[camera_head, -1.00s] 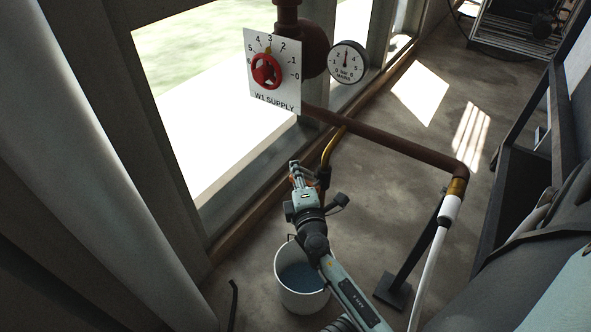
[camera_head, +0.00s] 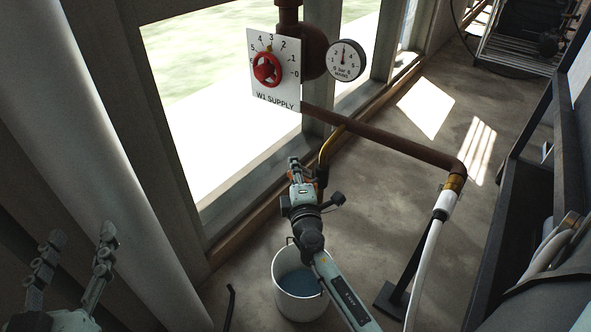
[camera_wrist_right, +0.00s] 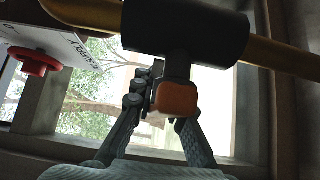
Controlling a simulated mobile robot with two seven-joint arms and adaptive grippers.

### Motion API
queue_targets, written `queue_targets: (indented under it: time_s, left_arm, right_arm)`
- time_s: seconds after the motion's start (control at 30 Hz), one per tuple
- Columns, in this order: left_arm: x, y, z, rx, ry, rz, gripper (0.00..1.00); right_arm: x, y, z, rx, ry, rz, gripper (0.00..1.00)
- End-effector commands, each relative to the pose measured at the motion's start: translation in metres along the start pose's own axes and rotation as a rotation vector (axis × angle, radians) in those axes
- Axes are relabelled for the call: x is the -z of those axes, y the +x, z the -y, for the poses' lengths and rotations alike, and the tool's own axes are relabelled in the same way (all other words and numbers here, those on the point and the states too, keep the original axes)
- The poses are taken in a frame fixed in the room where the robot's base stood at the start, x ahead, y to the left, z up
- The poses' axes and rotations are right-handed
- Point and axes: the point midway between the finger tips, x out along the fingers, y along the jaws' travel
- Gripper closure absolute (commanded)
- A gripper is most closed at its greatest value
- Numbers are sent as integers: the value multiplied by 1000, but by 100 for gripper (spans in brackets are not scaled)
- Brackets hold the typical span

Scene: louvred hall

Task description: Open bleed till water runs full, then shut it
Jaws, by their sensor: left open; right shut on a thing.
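The bleed valve has a black body (camera_head: 322,174) on a thin brass pipe (camera_head: 328,148) below the brown main. In the right wrist view its orange-ended handle (camera_wrist_right: 177,99) sits under the black body (camera_wrist_right: 185,30). My right gripper (camera_head: 294,165) is shut on the bleed handle; its fingers (camera_wrist_right: 160,105) also show in the wrist view. A white bucket (camera_head: 299,309) with blue-grey water (camera_head: 300,283) stands on the floor below, partly hidden by my right arm. I cannot make out a stream from the bleed. My left gripper (camera_head: 76,250) is open and empty at lower left.
A "W1 SUPPLY" plate (camera_head: 262,90) carries a red handwheel (camera_head: 267,69). A round gauge (camera_head: 346,60) beside it has its needle near upright. A brown pipe (camera_head: 390,140) runs right to a white hose (camera_head: 430,240). A dark post stands beside the hose. Windows line the left.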

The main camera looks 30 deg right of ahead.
Motion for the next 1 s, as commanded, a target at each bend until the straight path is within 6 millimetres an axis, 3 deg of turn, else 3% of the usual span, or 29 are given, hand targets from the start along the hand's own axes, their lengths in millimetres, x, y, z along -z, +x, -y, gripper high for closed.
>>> queue_targets:
  time_s: [0.17,0.2,0.37,0.73,0.87,1.0]
  left_arm:
    - [0,0,0,0,0,2,50]
    - [0,0,0,0,0,2,50]
    - [0,0,0,0,0,3,50]
    - [-1,0,1,2,1,4,50]
    - [-1,0,1,2,1,4,50]
    - [-1,0,1,2,1,4,50]
  right_arm:
    - [0,0,0,0,1,-1,100]
    - [0,0,-1,0,1,-1,84]
    - [0,0,-1,-1,1,0,64]
    - [0,-5,0,0,0,0,64]
    - [0,-22,0,1,-2,-1,64]
    - [0,-52,1,3,-2,-2,64]
